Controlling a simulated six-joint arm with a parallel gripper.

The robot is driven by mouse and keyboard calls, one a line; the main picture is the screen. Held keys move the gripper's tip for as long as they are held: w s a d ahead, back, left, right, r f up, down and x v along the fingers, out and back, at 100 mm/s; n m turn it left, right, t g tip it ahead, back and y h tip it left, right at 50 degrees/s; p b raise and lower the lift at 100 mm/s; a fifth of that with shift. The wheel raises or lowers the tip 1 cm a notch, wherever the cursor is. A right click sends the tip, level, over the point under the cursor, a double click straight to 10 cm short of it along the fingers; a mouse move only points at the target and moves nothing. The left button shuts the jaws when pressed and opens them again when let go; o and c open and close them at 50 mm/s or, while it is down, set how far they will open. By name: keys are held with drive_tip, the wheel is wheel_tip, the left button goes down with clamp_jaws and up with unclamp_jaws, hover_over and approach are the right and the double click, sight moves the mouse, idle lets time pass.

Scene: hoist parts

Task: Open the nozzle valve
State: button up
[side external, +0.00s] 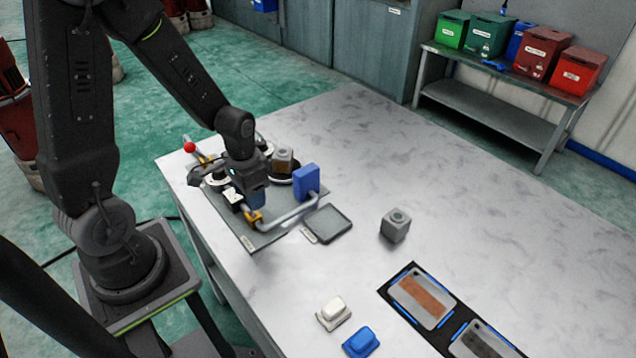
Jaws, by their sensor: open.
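My gripper (256,203) points down over the grey plate (265,238) near the table's left end. It is open, low over an orange fitting (254,218) on a light pipe (292,216). I cannot tell whether it touches the fitting. The pipe bends up to a blue block (306,181) on the plate's right side. A red ball knob (189,147) on a light rod stands at the plate's far left, near another orange piece (205,159). I cannot tell which part is the nozzle valve. My wrist hides part of the fixture.
A shallow grey tray (328,224), a grey cube (396,225), white (333,313) and blue (362,341) blocks and a dark panel (420,296) lie to the right. The table's far right is clear.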

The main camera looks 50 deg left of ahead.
drive_tip(key=shift+r, duration=0.1)
drive_tip(key=shift+r, duration=3.85)
drive_tip(key=shift+r, duration=0.1)
drive_tip(key=shift+d+r, duration=0.15)
drive_tip(key=shift+r, duration=0.1)
drive_tip(key=s+d+r+t, duration=0.5)
drive_tip(key=d+r, duration=0.4)
drive_tip(key=r, duration=0.4)
drive_tip(key=shift+s+t, duration=0.3)
drive_tip(key=shift+s, duration=0.4)
drive_tip(key=shift+r, duration=0.1)
